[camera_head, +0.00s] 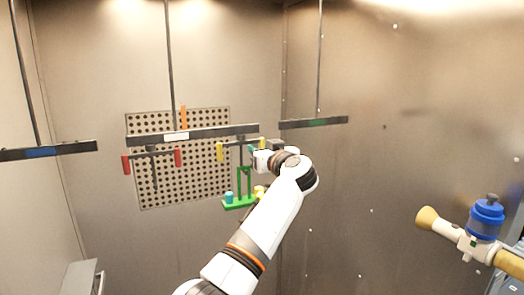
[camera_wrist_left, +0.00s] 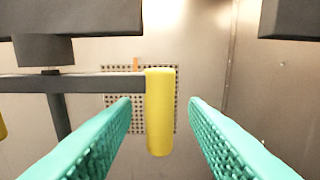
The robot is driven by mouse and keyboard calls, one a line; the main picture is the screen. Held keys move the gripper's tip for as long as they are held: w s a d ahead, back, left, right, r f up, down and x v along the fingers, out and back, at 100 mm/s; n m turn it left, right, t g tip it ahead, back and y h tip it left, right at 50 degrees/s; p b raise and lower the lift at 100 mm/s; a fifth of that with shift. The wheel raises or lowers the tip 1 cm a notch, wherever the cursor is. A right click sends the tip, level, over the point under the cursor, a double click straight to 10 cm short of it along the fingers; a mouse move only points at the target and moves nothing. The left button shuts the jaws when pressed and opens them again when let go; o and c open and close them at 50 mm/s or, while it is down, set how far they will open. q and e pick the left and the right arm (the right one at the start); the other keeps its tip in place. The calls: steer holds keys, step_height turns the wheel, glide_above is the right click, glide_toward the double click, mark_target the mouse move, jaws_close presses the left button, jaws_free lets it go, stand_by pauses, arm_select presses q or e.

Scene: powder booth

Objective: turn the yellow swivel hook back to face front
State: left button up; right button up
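The yellow swivel hook (camera_head: 220,152) hangs under the right part of the middle black bar, with a yellow sleeve at each end of its dark crosspiece. In the left wrist view its near yellow sleeve (camera_wrist_left: 160,125) hangs upright, and the crosspiece runs left from it to a second yellow sleeve at the picture edge. My left gripper (camera_head: 252,152) is at the hook's right end. Its teal fingers are open, one on each side of the near sleeve in the wrist picture, with visible gaps. I see no contact. My right gripper is not in view.
A red-ended hook (camera_head: 178,157) hangs left on the middle bar (camera_head: 205,133). A green rack (camera_head: 240,203) with small cyan and yellow pieces hangs just below my left gripper. Other bars hang left (camera_head: 75,149) and right (camera_head: 335,121). A blue-cupped device (camera_head: 487,220) is at the right.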

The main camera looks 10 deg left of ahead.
arm_select(q)
steer(key=b+v, duration=0.4)
steer(key=v, duration=0.5)
steer(key=shift+b, duration=0.4)
